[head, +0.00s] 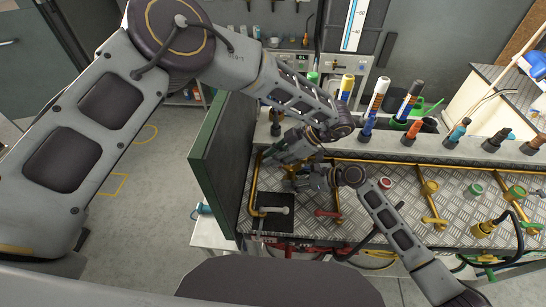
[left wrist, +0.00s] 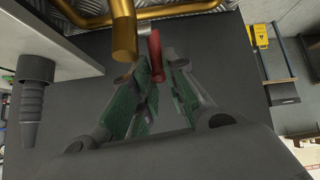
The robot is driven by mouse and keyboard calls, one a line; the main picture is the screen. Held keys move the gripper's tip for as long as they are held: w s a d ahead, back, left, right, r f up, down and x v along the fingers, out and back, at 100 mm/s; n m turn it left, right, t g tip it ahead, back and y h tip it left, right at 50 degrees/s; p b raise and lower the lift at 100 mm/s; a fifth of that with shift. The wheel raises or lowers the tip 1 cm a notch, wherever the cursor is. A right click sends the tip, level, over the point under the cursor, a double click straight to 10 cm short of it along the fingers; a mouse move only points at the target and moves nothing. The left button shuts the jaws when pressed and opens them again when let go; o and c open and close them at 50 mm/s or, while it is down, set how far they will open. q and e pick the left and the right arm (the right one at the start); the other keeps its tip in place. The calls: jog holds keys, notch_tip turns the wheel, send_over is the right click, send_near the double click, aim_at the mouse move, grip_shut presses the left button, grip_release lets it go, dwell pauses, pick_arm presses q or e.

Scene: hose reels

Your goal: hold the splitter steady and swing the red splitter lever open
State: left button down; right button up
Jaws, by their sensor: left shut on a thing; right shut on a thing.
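The red splitter lever (left wrist: 156,52) shows in the left wrist view as a short red bar. It lies between the fingertips of my left gripper (left wrist: 160,75), whose green pads close toward it. A brass-coloured pipe end (left wrist: 123,35) of the splitter stands just left of it. In the head view my left gripper (head: 285,160) reaches down over the left end of the metal bench. My right gripper (head: 318,180) comes in from the right beside it, shut at the splitter. Its fingertips and most of the splitter are hidden by the two grippers.
A dark green side panel (head: 222,150) stands close on the left. A grey nozzle (head: 270,211) and a red handle (head: 328,213) lie near the bench's front. Several coloured nozzles line the back ledge (head: 390,145). Brass pipes with fittings (head: 430,190) stand to the right.

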pick_arm(q)
jog(key=shift+d, duration=0.1)
dwell(0.4)
jog(key=c, duration=1.4)
grip_release()
jog(key=shift+d+r, duration=0.1)
jog(key=shift+v, duration=5.9)
jog(key=shift+o, duration=0.4)
jog(key=shift+d, duration=0.1)
